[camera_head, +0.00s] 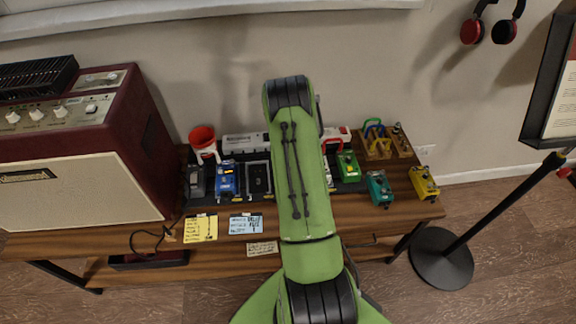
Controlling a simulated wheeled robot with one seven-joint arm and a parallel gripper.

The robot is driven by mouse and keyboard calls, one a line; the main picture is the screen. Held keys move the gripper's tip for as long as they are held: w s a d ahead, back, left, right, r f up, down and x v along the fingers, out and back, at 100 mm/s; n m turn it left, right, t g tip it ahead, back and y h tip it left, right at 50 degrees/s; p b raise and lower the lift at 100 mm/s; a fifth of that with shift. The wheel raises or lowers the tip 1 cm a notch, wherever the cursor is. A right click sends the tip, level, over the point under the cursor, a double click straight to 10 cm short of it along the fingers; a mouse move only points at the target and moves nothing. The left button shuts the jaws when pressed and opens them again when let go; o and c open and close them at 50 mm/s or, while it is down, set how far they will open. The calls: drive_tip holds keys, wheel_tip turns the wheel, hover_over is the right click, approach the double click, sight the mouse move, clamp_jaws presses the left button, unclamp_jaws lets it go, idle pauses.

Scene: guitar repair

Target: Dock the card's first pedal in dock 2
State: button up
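A dark pedalboard (284,190) carries a grey pedal (196,182), a blue pedal (227,179), a black pedal (257,178) and a green pedal (348,166). A teal pedal (379,188) and a yellow pedal (423,183) stand on the table to the right. I cannot tell the dock numbers. My green arm covers the middle of the board; my gripper is hidden behind it.
A maroon amplifier (70,185) fills the left of the wooden table (330,214). A wooden holder (378,148) with coloured loops is at the back right. A black stand (442,258) is on the floor at right.

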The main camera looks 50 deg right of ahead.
drive_tip(key=shift+f, duration=0.2)
drive_tip(key=shift+r, duration=0.2)
drive_tip(key=shift+r, duration=0.2)
idle(0.3)
drive_tip(key=shift+b, duration=0.4)
idle(0.9)
drive_tip(key=shift+f+b, duration=0.35)
drive_tip(key=shift+f, duration=0.1)
drive_tip(key=shift+r, duration=0.25)
drive_tip(key=shift+r+p, duration=0.35)
drive_tip(key=shift+r, duration=0.1)
drive_tip(key=shift+b, duration=0.4)
idle(1.0)
